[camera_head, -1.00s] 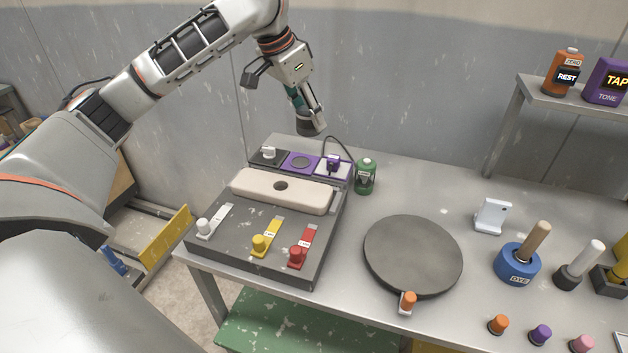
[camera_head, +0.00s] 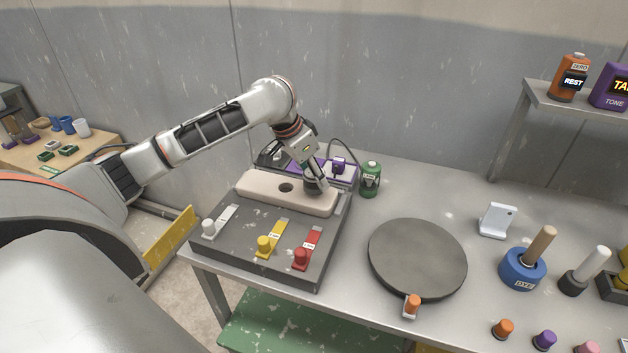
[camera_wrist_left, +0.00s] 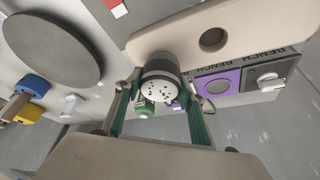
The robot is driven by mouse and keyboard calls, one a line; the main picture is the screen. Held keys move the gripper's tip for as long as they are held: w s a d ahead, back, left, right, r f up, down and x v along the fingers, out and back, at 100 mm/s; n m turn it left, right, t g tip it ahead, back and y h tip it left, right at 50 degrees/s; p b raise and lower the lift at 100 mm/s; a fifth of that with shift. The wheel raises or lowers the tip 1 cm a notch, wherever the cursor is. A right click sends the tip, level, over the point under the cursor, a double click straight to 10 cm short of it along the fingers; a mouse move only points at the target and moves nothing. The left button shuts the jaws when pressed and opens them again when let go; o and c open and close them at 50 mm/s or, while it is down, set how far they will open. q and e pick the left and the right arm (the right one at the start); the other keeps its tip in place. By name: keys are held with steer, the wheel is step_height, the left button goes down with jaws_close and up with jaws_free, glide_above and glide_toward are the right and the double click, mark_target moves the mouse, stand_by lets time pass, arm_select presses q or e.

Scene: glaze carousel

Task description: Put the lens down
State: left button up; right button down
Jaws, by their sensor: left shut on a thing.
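My left gripper (camera_head: 311,178) is shut on the lens, a short dark grey cylinder (camera_head: 313,187) near the right end of the beige block in the head view. In the left wrist view the lens (camera_wrist_left: 161,82) sits between the teal fingers of the left gripper (camera_wrist_left: 160,92), showing a pale round face with dark specks. The beige block (camera_head: 255,190) has a dark round hole (camera_head: 286,187) in its middle. I cannot tell whether the lens touches the block. My right gripper is not in view.
A grey panel carries white (camera_head: 210,227), yellow (camera_head: 264,244) and red (camera_head: 301,258) levers. A purple square with a round disc (camera_wrist_left: 218,84) lies behind the block. A green bottle (camera_head: 370,179) stands close right. A dark turntable (camera_head: 418,258) is farther right.

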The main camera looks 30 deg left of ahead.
arm_select(q)
steer(key=shift+f, duration=0.85)
steer(key=o, duration=1.3)
steer(key=shift+f, duration=0.1)
steer(key=shift+o, duration=1.2)
steer(key=v, duration=1.2)
